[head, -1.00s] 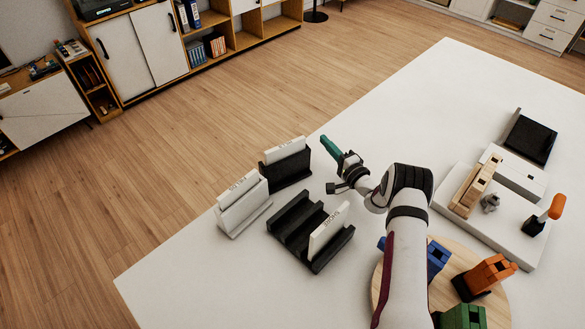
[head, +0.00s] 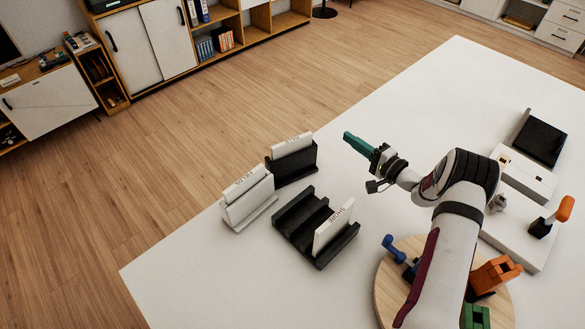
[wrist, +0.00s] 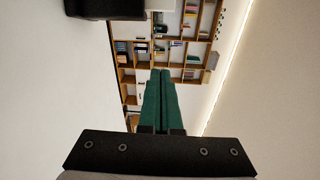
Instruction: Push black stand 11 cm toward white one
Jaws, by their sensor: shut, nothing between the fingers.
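The black stand (head: 293,168), holding a white labelled card, stands upright near the table's far left edge. The white stand (head: 250,208), also with a white card, is to its lower left, with a gap between them. My gripper (head: 346,135), with green fingers, is shut and empty. It is to the right of the black stand, apart from it, its fingers pointing to the upper left. In the wrist view the closed fingers (wrist: 161,80) point up the picture. A dark block (wrist: 104,9) is cut off at the upper left there; I cannot tell which one it is.
A wide slotted black rack (head: 305,230) with one white card lies just below the two stands. A round wooden board (head: 385,290) with coloured blocks is at the lower right. A white tray (head: 520,250) is at the right. The white table (head: 410,110) is clear behind my gripper.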

